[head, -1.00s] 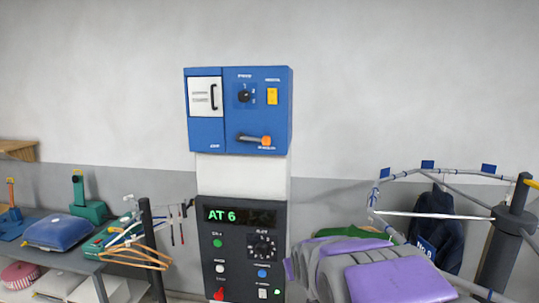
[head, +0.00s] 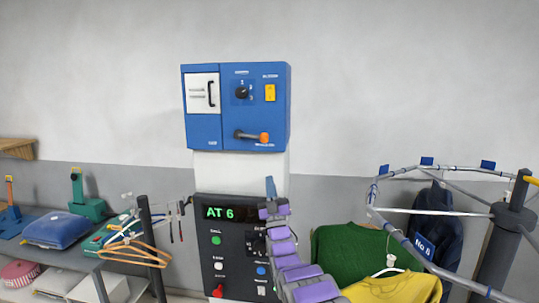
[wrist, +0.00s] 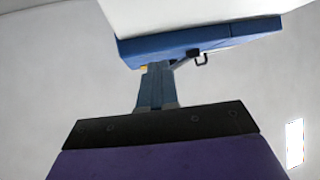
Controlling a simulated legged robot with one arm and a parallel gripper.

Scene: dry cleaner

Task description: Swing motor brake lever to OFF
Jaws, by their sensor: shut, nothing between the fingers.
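A blue control box (head: 202,130) is mounted high on a white column. Its motor brake lever (head: 250,136) has a grey arm and an orange knob (head: 264,138), and lies nearly level, knob to the right. The labels near it are too small to read. My gripper (head: 270,186) is shut and empty, pointing up below the box, apart from the lever in the head view. In the wrist view the closed blue fingers (wrist: 156,88) reach toward the underside of the blue box (wrist: 185,42). They partly hide what lies behind, so the lever is not clear there.
The box also carries a white door (head: 200,93) with a black handle, a black rotary knob (head: 242,92) and a yellow switch (head: 270,93). A dark panel (head: 205,240) reading "AT 6" sits below. A garment conveyor rail (head: 400,230) with clothes stands right; hangers (head: 135,250) hang left.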

